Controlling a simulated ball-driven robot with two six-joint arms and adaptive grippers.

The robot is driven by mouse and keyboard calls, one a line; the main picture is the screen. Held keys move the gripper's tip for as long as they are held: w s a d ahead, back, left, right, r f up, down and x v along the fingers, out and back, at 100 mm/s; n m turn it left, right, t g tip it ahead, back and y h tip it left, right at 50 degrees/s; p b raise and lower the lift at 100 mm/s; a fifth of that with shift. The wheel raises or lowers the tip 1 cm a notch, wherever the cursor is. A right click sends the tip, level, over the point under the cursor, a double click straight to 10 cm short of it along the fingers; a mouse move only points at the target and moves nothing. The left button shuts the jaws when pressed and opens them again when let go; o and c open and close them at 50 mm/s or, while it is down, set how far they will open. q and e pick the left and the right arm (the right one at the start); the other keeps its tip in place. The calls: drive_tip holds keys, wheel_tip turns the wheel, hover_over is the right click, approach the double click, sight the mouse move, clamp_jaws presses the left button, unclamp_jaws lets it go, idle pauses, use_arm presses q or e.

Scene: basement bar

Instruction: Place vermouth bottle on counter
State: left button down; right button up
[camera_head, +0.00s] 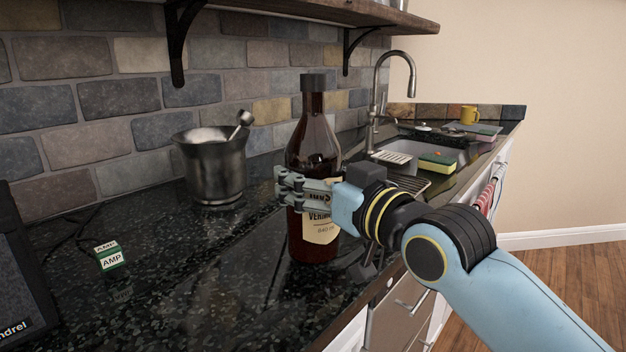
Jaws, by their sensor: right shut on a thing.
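The vermouth bottle (312,150) is dark brown glass with a black cap and a cream label that partly reads "VERM". It is upright over the black speckled counter (190,270). My right gripper (289,188) is shut around its middle, and the fingers hide part of the label. The bottle's base looks at or just above the counter surface; I cannot tell whether it touches. My left gripper does not show.
A metal ice bucket (214,172) with a scoop stands behind, to the left. A small green-and-white AMP box (110,258) and a dark amplifier (22,285) are at left. A shelf (300,10) hangs above.

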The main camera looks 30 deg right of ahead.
drive_tip(key=shift+r, duration=0.15)
drive_tip(key=o, duration=1.7)
drive_tip(key=s, duration=0.4)
drive_tip(key=s+p, duration=0.1)
drive_tip(key=s, duration=0.3)
drive_tip(key=s+d+p, duration=0.1)
drive_tip(key=s, duration=0.3)
